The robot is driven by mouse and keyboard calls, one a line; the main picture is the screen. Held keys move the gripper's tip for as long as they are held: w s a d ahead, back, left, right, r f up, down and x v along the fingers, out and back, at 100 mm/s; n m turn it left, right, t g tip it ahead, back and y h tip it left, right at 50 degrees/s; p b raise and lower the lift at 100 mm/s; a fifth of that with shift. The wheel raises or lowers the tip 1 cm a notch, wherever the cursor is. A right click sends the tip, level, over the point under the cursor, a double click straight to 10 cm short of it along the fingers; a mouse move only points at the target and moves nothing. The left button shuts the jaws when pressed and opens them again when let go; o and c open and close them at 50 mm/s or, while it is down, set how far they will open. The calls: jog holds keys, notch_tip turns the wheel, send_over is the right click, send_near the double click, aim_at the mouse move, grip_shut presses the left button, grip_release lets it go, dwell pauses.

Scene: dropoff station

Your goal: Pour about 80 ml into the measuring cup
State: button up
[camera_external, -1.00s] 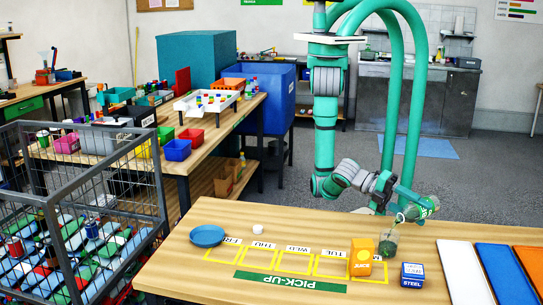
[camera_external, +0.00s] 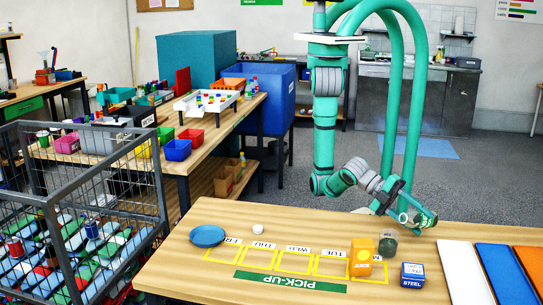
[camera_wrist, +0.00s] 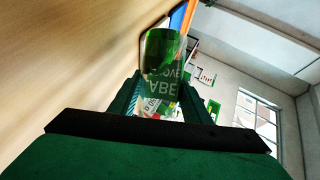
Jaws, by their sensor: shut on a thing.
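A small see-through cup with dark green contents (camera_external: 388,246) stands on the table just right of the orange-yellow box; it looks like the measuring cup. I cannot read its level. My gripper (camera_external: 420,217) is above and to the right of it, shut on a small see-through vessel with green contents. In the wrist view this held vessel (camera_wrist: 163,60) sits between my fingers (camera_wrist: 160,98), with green toward its far end and printed lettering on its wall. It is tilted. I see no stream between the vessel and the cup.
The orange-yellow box (camera_external: 361,257) and a blue-and-white STEEL box (camera_external: 412,275) stand close to the cup. A blue plate (camera_external: 207,236) and a white round piece (camera_external: 257,229) lie at left. White (camera_external: 463,272), blue and orange panels lie at right.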

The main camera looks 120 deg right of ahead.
jog(key=shift+w+f, duration=0.1)
jog(key=shift+f, duration=0.1)
jog(key=shift+n+t, duration=0.3)
dwell(1.5)
jog(key=shift+f, duration=0.2)
jog(key=n+t, duration=0.1)
jog(key=w+r+n+t, duration=0.1)
jog(key=shift+w+r+n+h, duration=0.15)
jog(key=shift+w+n+h, duration=0.15)
jog(key=shift+h, duration=0.1)
jog(key=shift+w+r+n+t, duration=0.2)
jog(key=shift+w+n+t, duration=0.05)
jog(key=shift+n+t, duration=0.35)
jog(key=shift+s+r+n+t, duration=0.1)
jog(key=shift+s+n+t, duration=0.2)
jog(key=shift+n+t, duration=0.65)
jog(key=shift+f+n+t+b, duration=0.2)
jog(key=shift+n+t+b, duration=0.15)
jog(key=shift+n+t, duration=0.75)
